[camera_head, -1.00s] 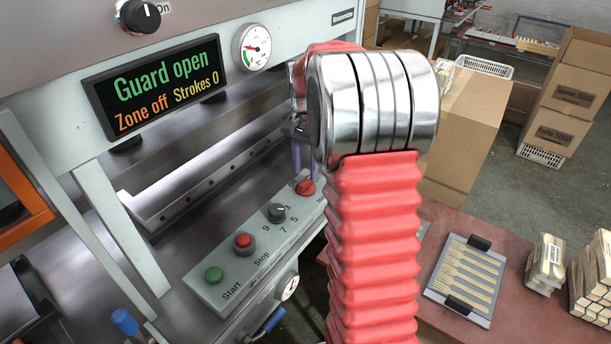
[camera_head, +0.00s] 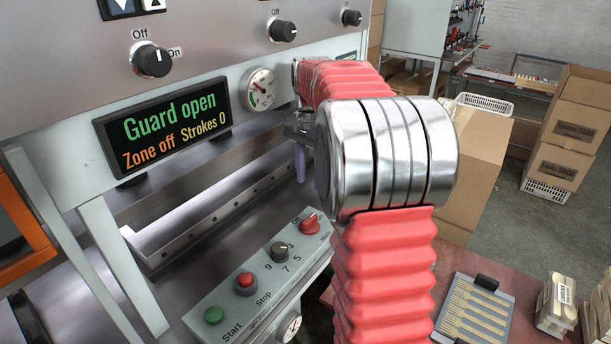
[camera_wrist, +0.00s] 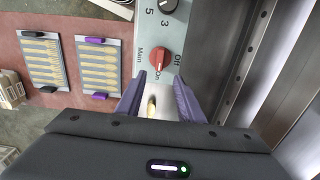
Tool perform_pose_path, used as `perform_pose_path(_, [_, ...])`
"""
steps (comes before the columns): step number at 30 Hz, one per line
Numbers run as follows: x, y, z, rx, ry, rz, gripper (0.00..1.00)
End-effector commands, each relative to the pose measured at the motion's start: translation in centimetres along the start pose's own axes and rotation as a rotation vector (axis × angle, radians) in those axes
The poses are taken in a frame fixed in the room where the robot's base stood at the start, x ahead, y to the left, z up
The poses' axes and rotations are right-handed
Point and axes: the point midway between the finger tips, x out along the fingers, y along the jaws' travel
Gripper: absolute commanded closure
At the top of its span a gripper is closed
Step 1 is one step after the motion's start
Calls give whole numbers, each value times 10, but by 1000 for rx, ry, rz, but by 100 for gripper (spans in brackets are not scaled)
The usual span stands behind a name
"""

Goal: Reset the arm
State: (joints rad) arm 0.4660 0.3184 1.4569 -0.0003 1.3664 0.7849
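My gripper (camera_head: 300,160) is partly hidden behind my arm's silver joint and red sleeve in the head view; a purple finger shows below it. In the wrist view my gripper (camera_wrist: 158,98) has its two purple fingers apart, with no object held between them. The red Main switch (camera_head: 311,224) sits on the sloping control panel below and apart from the gripper. It also shows in the wrist view (camera_wrist: 160,60), just beyond the fingertips, with Off and On labels beside it.
The press display (camera_head: 165,130) reads "Guard open", "Zone off", "Strokes 0". A green Start button (camera_head: 214,314) and red Stop button (camera_head: 246,281) share the panel. A tray of wooden pieces (camera_head: 475,309) lies right on the reddish table. Cardboard boxes (camera_head: 480,170) stand behind my arm.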

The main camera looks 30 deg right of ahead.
Motion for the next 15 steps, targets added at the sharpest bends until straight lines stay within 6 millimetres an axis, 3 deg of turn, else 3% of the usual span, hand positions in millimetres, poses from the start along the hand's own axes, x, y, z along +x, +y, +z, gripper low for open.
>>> perform_pose_path(15, [1, -4, -4, -86, 18, -17, 66])
